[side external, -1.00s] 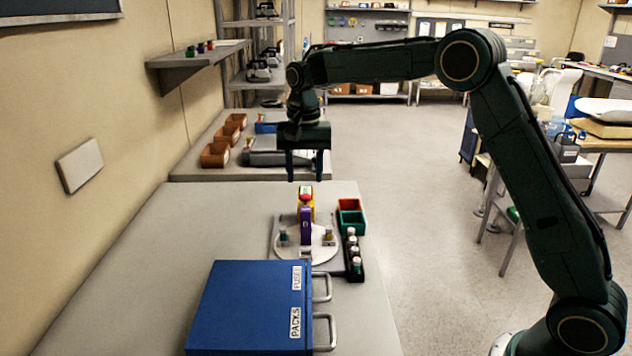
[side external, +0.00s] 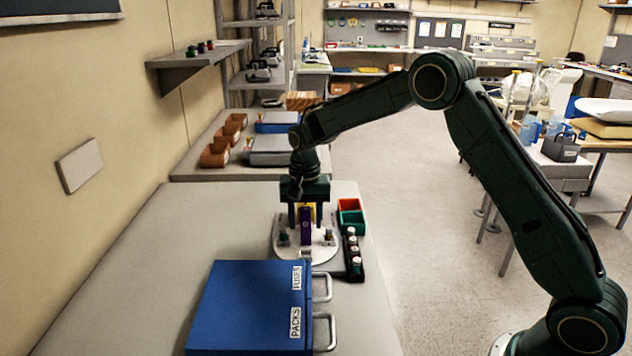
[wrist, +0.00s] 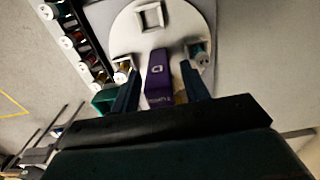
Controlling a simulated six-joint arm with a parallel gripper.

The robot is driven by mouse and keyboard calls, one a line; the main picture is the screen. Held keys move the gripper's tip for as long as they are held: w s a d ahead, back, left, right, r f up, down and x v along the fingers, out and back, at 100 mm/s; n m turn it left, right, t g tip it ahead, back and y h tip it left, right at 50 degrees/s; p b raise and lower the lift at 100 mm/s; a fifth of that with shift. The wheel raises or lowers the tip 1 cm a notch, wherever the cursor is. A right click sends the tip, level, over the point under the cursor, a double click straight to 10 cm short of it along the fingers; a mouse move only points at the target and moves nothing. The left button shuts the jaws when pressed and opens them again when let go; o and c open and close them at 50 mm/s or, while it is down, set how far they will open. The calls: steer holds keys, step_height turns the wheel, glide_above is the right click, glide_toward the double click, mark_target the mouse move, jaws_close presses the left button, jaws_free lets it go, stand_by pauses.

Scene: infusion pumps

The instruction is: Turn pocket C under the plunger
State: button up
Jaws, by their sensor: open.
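A round white turntable (side external: 324,252) with pockets around its rim sits on a grey base on the table. It also shows in the wrist view (wrist: 178,18), with an empty square pocket (wrist: 150,17) at the far side and small vials in the pockets at either side. A purple upright part (side external: 306,226) with a letter on it stands at the turntable; in the wrist view the purple part (wrist: 159,76) lies between my fingers. My gripper (side external: 306,222) points down, open, its fingers either side of the purple part. Contact cannot be told. The yellow plunger post is mostly hidden behind my gripper.
A black rack of several white-capped vials (side external: 353,252) stands right of the turntable. Red (side external: 350,205) and green (side external: 351,218) bins are behind it. A blue drawer cabinet (side external: 245,305) with metal handles stands in front. The table (side external: 170,260) is clear at left.

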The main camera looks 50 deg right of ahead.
steer(key=shift+f, duration=0.35)
steer(key=shift+c, duration=0.3)
jaws_close()
